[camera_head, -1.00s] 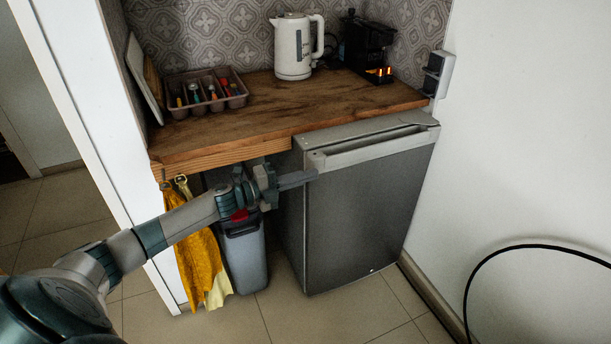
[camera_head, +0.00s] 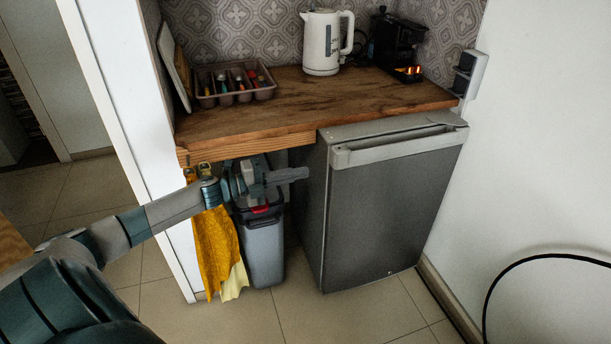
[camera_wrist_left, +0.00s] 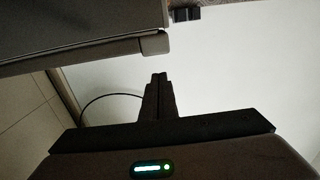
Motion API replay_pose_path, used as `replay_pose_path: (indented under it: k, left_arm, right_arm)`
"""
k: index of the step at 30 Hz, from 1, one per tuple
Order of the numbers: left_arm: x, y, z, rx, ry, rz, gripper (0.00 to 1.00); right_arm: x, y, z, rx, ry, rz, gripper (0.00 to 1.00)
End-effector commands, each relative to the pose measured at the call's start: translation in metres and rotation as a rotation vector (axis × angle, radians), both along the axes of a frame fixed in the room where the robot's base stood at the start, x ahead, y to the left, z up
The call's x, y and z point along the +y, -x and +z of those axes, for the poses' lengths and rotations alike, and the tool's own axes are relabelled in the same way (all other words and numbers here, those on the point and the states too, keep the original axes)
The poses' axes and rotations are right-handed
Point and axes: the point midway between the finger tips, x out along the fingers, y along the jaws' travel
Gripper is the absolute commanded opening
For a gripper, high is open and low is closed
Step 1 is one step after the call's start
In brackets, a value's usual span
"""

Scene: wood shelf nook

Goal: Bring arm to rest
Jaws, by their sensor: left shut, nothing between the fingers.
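My left arm comes in from the left in the head view. My left gripper (camera_head: 303,174) is shut and empty, in front of the space under the wooden counter and just left of the mini fridge (camera_head: 385,205). It appears apart from the fridge. In the left wrist view the shut fingers (camera_wrist_left: 159,79) point toward the white wall, and the fridge's top edge (camera_wrist_left: 90,57) shows at upper left. The fridge door looks shut. My right gripper is not in view.
A grey bin (camera_head: 264,250) and yellow cloths (camera_head: 215,245) are below and beside my left arm. The wooden counter (camera_head: 310,108) holds a cutlery tray (camera_head: 207,101), a white kettle (camera_head: 321,45) and a black coffee machine (camera_head: 395,45). A black cable (camera_head: 520,262) curves at right. Floor (camera_head: 330,320) in front is clear.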

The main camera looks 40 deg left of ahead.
Motion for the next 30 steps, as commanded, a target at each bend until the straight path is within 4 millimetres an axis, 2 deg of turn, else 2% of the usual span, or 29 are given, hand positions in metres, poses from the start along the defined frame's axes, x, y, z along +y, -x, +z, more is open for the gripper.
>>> replay_pose_path:
  k: [16, 20, 23, 26, 29, 30]
  left_arm:
    - [0.000, 0.000, 0.000, 0.001, 0.001, 0.000, 0.00]
    - [0.000, 0.000, -0.007, 0.014, 0.017, 0.014, 0.00]
    - [-0.002, 0.001, -0.023, 0.047, 0.057, 0.048, 0.00]
    - [-0.004, 0.002, -0.053, 0.108, 0.129, 0.111, 0.00]
    - [-0.009, 0.009, -0.099, 0.203, 0.230, 0.204, 0.00]
    - [-0.012, 0.014, -0.120, 0.247, 0.274, 0.248, 0.00]
  right_arm:
    - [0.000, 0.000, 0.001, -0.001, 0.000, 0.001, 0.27]
    - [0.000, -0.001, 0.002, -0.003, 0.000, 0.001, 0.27]
    - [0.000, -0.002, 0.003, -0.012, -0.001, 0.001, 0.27]
    - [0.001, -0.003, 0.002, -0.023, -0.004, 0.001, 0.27]
    - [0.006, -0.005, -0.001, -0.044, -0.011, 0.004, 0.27]
    - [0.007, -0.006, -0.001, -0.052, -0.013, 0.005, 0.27]
